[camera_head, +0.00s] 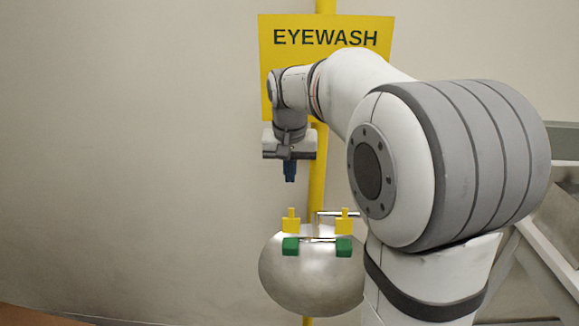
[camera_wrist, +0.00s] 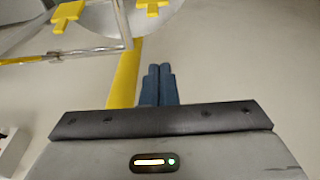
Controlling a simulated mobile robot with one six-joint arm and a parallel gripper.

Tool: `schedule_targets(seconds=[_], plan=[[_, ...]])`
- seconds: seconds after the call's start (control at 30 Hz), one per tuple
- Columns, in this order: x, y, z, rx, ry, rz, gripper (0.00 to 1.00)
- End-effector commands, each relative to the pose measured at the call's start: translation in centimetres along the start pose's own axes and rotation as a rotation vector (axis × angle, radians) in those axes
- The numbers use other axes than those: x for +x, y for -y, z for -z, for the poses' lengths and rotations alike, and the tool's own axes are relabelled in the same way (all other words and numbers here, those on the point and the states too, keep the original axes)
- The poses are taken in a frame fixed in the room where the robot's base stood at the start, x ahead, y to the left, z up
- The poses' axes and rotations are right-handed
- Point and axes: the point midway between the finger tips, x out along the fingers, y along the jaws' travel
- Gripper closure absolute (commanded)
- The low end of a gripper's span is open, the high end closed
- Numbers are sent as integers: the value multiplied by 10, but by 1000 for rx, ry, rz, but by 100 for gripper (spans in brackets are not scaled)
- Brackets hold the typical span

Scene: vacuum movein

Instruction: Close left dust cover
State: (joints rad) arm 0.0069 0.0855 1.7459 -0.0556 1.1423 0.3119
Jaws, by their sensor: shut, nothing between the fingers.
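The left dust cover (camera_head: 291,222) is a yellow flap standing upright behind the left green nozzle (camera_head: 290,247), so it is open. The matching right dust cover (camera_head: 344,222) also stands up, behind the right green nozzle (camera_head: 343,247). My gripper (camera_head: 290,180) points down, shut and empty, above the left cover with a clear gap between them. In the wrist view, my blue fingertips (camera_wrist: 158,68) are together; the left cover (camera_wrist: 150,7) appears at the top edge, and the right cover (camera_wrist: 68,15) farther left. The nozzles are not clearly seen there.
The steel bowl (camera_head: 312,280) sits under the nozzles. A yellow pole (camera_head: 318,180) rises behind, carrying the EYEWASH sign (camera_head: 326,38) close behind my wrist. A metal pipe with a handle (camera_head: 336,214) stands between the covers. The space left of the bowl is clear.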

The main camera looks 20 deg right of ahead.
Motion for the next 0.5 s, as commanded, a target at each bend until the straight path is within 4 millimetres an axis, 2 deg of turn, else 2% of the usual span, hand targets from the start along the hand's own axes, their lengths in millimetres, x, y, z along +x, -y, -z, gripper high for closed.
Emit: schedule_targets(seconds=[0.3,0.5], plan=[[68,-5,0,8,6,-3,100],[57,-5,-26,9,-1,-2,100]])
